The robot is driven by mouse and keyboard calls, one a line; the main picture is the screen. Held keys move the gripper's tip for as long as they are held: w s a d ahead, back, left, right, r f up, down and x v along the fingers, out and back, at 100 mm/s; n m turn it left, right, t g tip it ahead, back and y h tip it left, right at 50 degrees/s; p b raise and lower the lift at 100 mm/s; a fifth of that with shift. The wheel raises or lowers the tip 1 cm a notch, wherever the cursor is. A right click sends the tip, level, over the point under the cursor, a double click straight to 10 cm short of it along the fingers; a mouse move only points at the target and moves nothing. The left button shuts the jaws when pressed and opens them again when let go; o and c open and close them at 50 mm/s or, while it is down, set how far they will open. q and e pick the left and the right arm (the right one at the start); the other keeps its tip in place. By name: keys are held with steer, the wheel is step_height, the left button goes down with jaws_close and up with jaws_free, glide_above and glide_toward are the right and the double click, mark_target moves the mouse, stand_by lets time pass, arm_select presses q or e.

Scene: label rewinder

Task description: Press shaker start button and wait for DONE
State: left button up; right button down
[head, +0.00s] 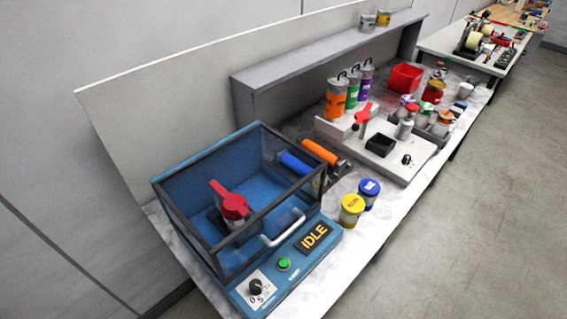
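The shaker (180,208) is a blue machine with a dark-framed clear enclosure at the near left end of the bench. Inside it a red clamp (234,205) sits over something grey that is mostly hidden. A pale handle (284,229) is on the enclosure's front. The green start button (284,264) is on the front panel, between a dark knob (256,286) and a display (314,236) that reads IDLE in yellow letters. Neither of my grippers shows in the head view.
A yellow-lidded jar (351,211) and a blue-lidded jar (369,193) stand right of the shaker. Orange (319,152) and blue (296,165) rollers lie behind them. Farther back are a grey dispensing station (400,165), a red bin (406,77) and several jars. The floor (480,230) at right is clear.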

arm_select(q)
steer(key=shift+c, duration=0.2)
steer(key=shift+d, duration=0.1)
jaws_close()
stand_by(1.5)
